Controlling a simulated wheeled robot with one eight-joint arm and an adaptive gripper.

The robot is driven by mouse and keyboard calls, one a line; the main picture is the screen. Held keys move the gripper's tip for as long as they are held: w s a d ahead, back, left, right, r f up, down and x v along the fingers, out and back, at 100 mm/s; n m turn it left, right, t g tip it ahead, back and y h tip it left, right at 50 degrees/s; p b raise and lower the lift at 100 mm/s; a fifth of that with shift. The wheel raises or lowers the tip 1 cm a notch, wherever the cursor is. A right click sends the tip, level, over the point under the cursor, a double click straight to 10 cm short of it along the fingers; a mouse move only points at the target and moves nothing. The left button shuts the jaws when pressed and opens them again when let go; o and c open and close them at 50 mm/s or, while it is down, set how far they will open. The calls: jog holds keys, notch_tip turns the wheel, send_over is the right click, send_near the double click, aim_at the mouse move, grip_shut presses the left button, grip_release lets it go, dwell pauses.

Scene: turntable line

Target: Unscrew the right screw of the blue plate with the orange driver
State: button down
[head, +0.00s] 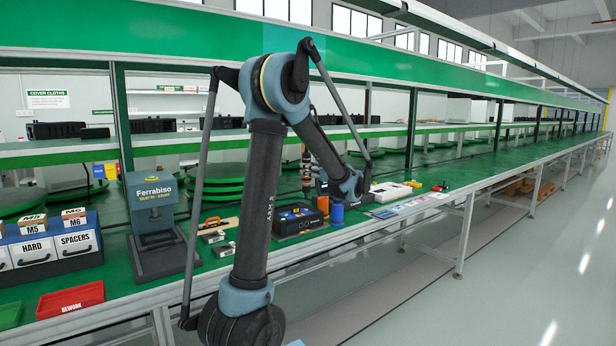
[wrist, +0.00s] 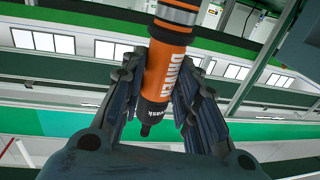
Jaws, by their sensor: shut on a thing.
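The orange driver (wrist: 170,65), with black bands and lettering on its side, stands between the fingers of my gripper (wrist: 163,72) in the wrist view. The fingers are closed on both sides of it. In the head view my gripper (head: 320,182) is above the table, past my arm, with a dark banded shaft (head: 306,165) at its end that looks like the driver. A black box with blue edging (head: 298,221) lies on the table below my gripper. I cannot make out a separate blue plate or its screws at this size.
An orange cylinder (head: 323,205) and a blue cylinder (head: 337,214) stand right of the box. Small metal parts (head: 215,237) lie to its left. A grey Ferrabiso machine (head: 155,225), a red rework tray (head: 70,300) and labelled drawers (head: 50,245) are farther left.

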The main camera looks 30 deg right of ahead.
jog(key=shift+r, duration=1.5)
